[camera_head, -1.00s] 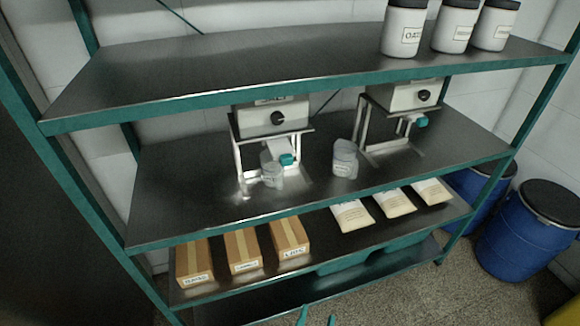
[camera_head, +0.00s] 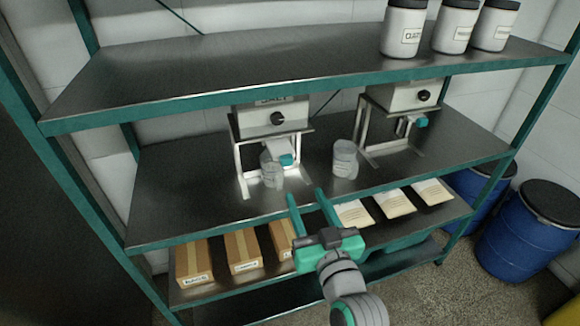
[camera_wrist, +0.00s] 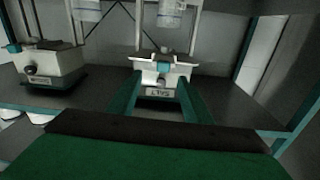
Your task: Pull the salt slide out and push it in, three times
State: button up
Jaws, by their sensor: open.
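The salt dispenser (camera_head: 270,117) is a pale box with a black knob on a white stand, on the middle shelf at left. Its slide shows a teal handle (camera_head: 286,160) at the front, below the box; how far out it is I cannot tell. A clear container (camera_head: 271,172) stands under it. My gripper (camera_head: 306,195) is open and empty, in front of and below the handle, apart from it. In the wrist view the dispenser's SALT label (camera_wrist: 160,93) and teal handle (camera_wrist: 163,70) appear between my two teal fingers.
A second dispenser (camera_head: 404,95) with a teal handle stands to the right. Another clear container (camera_head: 345,160) stands between them. The upper shelf (camera_head: 250,65) lies above; boxes (camera_head: 243,252) and packets (camera_head: 394,204) fill the lower shelf.

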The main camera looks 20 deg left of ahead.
aim_at(288, 162)
jog(key=shift+n, duration=0.5)
jog(key=x, duration=0.3)
jog(key=r+x, duration=0.1)
jog(key=x, duration=0.7)
jog(key=shift+s+a+r, duration=0.15)
jog(key=shift+a+r, duration=0.05)
jog(key=shift+a, duration=0.15)
